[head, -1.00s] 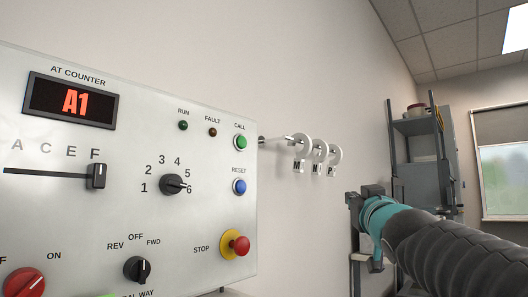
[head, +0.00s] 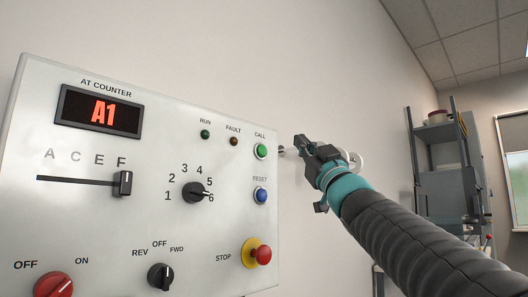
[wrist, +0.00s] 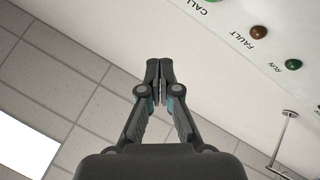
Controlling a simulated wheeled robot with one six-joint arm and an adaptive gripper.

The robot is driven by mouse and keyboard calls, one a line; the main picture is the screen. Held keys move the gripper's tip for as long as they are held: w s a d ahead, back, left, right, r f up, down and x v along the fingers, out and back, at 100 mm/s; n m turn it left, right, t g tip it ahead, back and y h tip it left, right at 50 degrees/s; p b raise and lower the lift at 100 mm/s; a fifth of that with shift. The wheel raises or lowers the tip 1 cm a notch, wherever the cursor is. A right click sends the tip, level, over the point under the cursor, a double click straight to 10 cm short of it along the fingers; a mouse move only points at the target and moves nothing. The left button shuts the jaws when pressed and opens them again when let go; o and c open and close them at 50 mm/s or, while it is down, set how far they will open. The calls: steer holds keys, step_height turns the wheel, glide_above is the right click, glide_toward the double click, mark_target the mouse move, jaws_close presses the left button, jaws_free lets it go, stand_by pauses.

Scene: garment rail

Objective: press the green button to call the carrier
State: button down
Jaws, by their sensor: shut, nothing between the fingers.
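The green button (head: 261,151) sits under the label CALL at the upper right of the control panel (head: 120,225) in the head view. In the wrist view only a sliver of the green button (wrist: 212,1) shows at the top edge. My gripper (head: 300,140) is to the right of the green button in the head view, apart from it. It also shows in the wrist view (wrist: 160,62), with its two fingers together and nothing between them. The display (head: 98,111) reads A1.
The blue RESET button (head: 261,195) and red STOP knob (head: 263,255) lie below the green button. RUN (head: 205,134) and FAULT (head: 234,141) lamps are to its left, both dark. A grey shelf (head: 437,165) stands at right.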

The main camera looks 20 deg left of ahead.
mark_target(272, 150)
steer(key=shift+w+a+p, duration=0.35)
steer(key=shift+w+a, duration=0.2)
steer(key=shift+a, duration=0.8)
steer(key=shift+w+a+p, duration=0.4)
steer(key=shift+w+a, duration=0.15)
steer(key=shift+a, duration=0.75)
steer(key=shift+w+a+p, duration=0.35)
steer(key=shift+w+a, duration=0.2)
steer(key=shift+a, duration=0.8)
steer(key=shift+w+a, duration=0.15)
steer(key=shift+a, duration=0.2)
